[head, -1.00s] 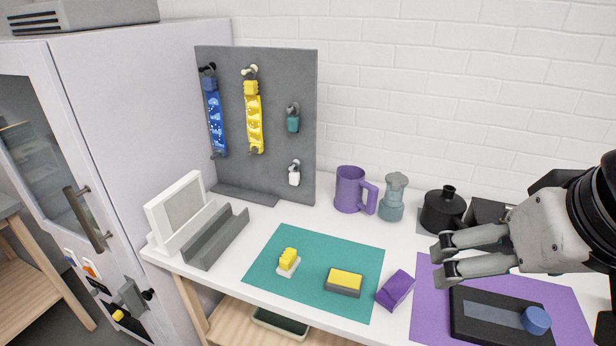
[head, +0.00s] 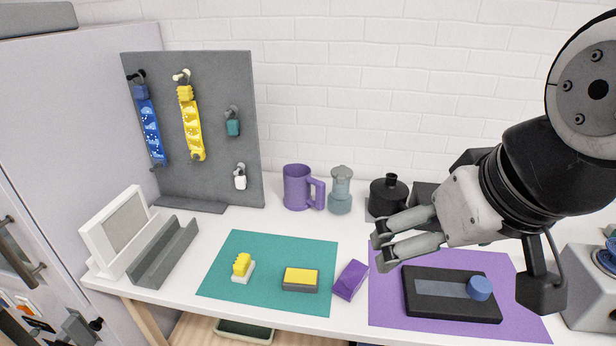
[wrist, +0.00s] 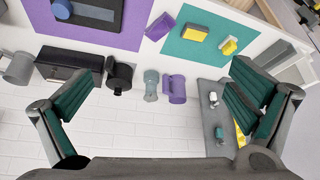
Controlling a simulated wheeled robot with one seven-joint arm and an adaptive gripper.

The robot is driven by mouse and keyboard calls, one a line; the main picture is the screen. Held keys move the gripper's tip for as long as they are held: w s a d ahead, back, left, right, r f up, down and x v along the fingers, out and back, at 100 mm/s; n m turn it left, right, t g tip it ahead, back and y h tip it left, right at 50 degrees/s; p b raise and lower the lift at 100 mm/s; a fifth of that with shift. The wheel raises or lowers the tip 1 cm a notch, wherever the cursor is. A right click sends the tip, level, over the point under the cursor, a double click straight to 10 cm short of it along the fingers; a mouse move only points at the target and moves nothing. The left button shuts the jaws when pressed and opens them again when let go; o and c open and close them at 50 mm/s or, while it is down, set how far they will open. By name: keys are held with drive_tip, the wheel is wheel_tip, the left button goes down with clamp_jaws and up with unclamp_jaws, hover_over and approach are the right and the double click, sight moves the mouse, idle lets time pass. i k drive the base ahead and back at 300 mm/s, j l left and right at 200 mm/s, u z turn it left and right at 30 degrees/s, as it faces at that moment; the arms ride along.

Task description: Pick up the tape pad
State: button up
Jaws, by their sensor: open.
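No label shows which item is the tape pad. One candidate is the grey block with a yellow top (head: 300,279), lying flat on the teal mat (head: 225,285); it also shows in the wrist view (wrist: 195,32). A smaller yellow-topped piece on a white base (head: 243,267) stands to its left. A purple block (head: 350,280) lies just right of the teal mat. My gripper (head: 380,250) is open and empty, in front of the black pot and to the right of these items in the head view. Its spread fingers also frame the wrist view (wrist: 160,85).
A black board with a blue knob (head: 450,293) lies on a purple mat (head: 390,310). A purple mug (head: 297,187), grey-blue pot (head: 340,190) and black pot (head: 388,195) stand behind. A pegboard (head: 225,90), grey trough (head: 165,252) and white frame (head: 118,232) stand left.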

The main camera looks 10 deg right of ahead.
sight(244, 268)
drive_tip(key=i+j, duration=0.1)
drive_tip(key=j, duration=0.8)
drive_tip(key=i+j, duration=0.15)
drive_tip(key=j, duration=0.35)
